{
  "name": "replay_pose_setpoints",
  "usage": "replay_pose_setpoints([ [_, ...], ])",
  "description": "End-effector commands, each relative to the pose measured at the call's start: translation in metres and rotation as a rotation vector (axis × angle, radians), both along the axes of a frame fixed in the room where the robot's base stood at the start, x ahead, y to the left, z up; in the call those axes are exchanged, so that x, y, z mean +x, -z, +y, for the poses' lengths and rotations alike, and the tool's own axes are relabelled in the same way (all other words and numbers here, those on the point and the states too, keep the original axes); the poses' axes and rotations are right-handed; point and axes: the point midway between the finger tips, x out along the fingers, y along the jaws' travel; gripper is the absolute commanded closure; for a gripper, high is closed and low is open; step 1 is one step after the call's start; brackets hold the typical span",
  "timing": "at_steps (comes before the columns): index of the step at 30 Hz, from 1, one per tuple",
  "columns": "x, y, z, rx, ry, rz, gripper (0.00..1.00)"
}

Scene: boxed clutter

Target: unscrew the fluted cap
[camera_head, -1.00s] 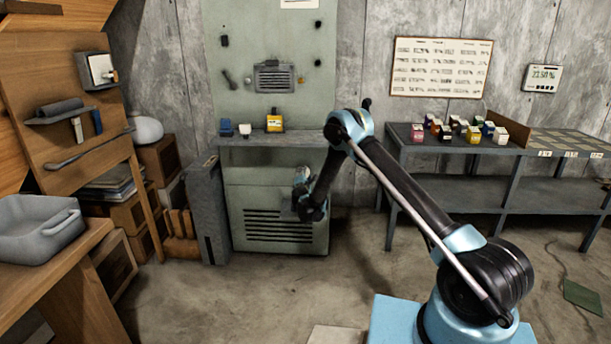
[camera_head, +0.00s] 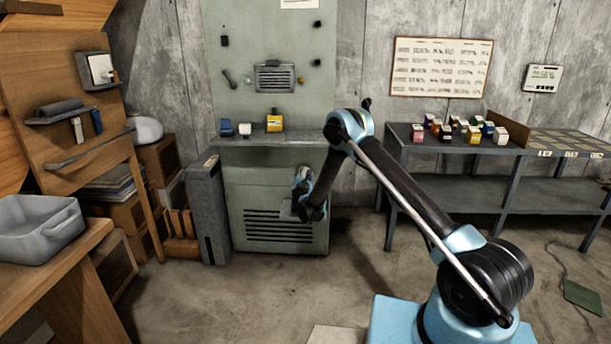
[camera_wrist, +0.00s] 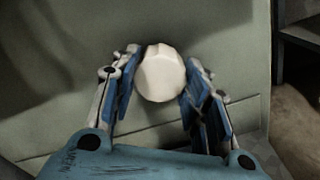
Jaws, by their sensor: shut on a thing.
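The fluted cap (camera_wrist: 161,75) is a round, cream-white knob with faceted sides. It shows in the wrist view against the grey-green front of the cabinet (camera_head: 273,190). My gripper (camera_wrist: 160,88) has its blue-padded fingers on either side of the cap and is shut on it. The cap is hidden there behind my gripper and wrist.
A tall grey case (camera_head: 207,210) stands just left of the cabinet. Small boxes, one of them yellow (camera_head: 275,123), sit on the ledge above. A metal bench (camera_head: 450,160) with several small boxes stands to the right. The floor before the cabinet is clear.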

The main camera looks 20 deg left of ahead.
Motion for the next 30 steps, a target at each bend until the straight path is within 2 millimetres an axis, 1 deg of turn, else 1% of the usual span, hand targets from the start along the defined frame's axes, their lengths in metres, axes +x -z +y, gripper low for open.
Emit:
replay_pose_setpoints([
  [9, -0.0008, 0.0014, -0.0012, -0.299, 0.002, -0.071, 0.83],
  [13, -0.0007, 0.0013, -0.0012, -0.356, 0.002, -0.084, 0.83],
  [23, -0.0006, 0.0013, -0.0013, -0.371, 0.002, -0.088, 0.83],
  [26, -0.0007, 0.0012, -0.0014, -0.432, 0.002, -0.103, 0.83],
  [30, -0.0007, 0.0013, -0.0015, -0.571, 0.001, -0.135, 0.83],
])
